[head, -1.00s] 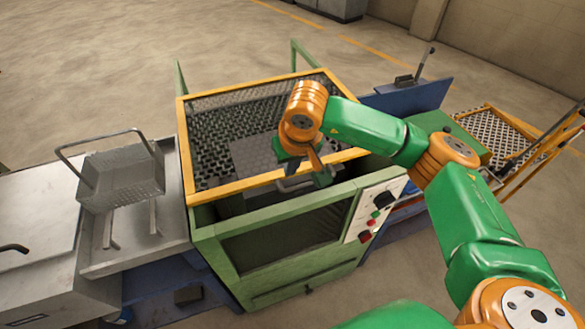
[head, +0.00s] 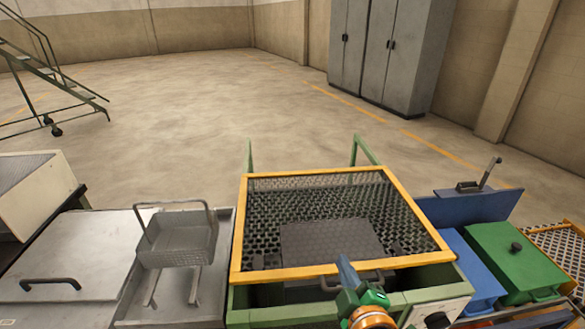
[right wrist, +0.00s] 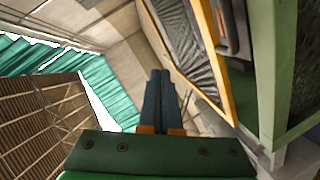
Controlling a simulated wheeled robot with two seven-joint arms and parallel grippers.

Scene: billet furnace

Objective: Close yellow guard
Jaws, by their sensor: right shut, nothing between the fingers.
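The yellow guard (head: 335,270) is a yellow frame filled with dark mesh, over the green machine (head: 290,318) in the head view. A dark gap shows between its front bar and the green front rim, so it looks raised there. A grey plate and a handle show at its front. My right gripper (head: 347,270) is at the guard's front bar, its fingers shut and empty. Whether it touches the bar I cannot tell. In the right wrist view the shut fingers (right wrist: 160,100) are apart from the yellow bar (right wrist: 215,65), which runs to their right. My left gripper is out of view.
A metal basket (head: 178,245) stands on a tray to the left. A blue box (head: 470,270) and a green lidded box (head: 515,262) stand to the right. Green posts (head: 365,150) rise behind the guard. The floor beyond is clear up to grey cabinets (head: 385,50).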

